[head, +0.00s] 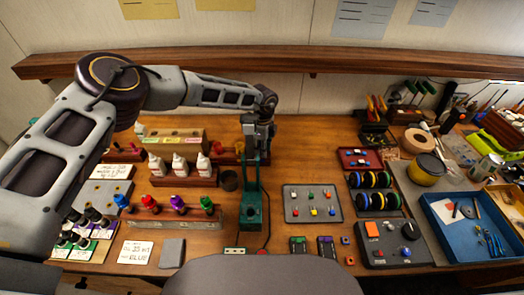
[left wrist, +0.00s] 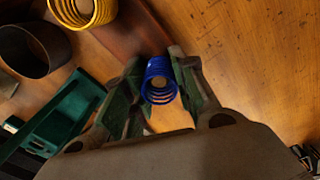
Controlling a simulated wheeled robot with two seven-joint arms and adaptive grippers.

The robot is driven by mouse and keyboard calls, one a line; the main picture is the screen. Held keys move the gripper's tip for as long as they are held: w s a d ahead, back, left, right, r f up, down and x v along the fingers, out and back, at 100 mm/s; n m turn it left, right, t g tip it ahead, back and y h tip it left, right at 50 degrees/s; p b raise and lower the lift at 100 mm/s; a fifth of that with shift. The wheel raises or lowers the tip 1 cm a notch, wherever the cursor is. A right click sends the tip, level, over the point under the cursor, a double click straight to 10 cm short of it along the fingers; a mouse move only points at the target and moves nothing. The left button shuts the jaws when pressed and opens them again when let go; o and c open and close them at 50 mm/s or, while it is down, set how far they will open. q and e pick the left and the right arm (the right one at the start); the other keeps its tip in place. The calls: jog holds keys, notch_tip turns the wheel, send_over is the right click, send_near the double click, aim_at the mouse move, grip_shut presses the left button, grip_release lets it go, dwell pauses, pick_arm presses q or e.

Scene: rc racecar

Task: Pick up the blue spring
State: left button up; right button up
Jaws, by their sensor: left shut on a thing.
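The blue spring (left wrist: 160,82) is a small coil between the two fingertips of my left gripper (left wrist: 158,88) in the left wrist view. The fingers touch it from both sides and are shut on it. Its coils face the camera. In the head view my left gripper (head: 257,142) points down over the middle of the bench, behind a green stand. The blue spring cannot be made out in that view. My right gripper is not in view.
A yellow spring (left wrist: 82,10) and a dark ring (left wrist: 35,50) are close by in the left wrist view. The green stand (head: 252,210) rises in front of the gripper. White bottles (head: 179,165) stand left. A grey tray (head: 312,218) lies right. Bare wood shows in the right of the wrist view.

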pick_arm(q)
jog(key=shift+r, duration=0.1)
notch_tip(320, 180, up, 10)
jog(key=shift+f+b, duration=0.15)
jog(key=shift+b, duration=1.05)
jog(key=shift+r, duration=0.2)
jog(key=shift+r+p, duration=0.9)
jog(key=shift+r, duration=1.35)
jog(key=shift+d, duration=0.1)
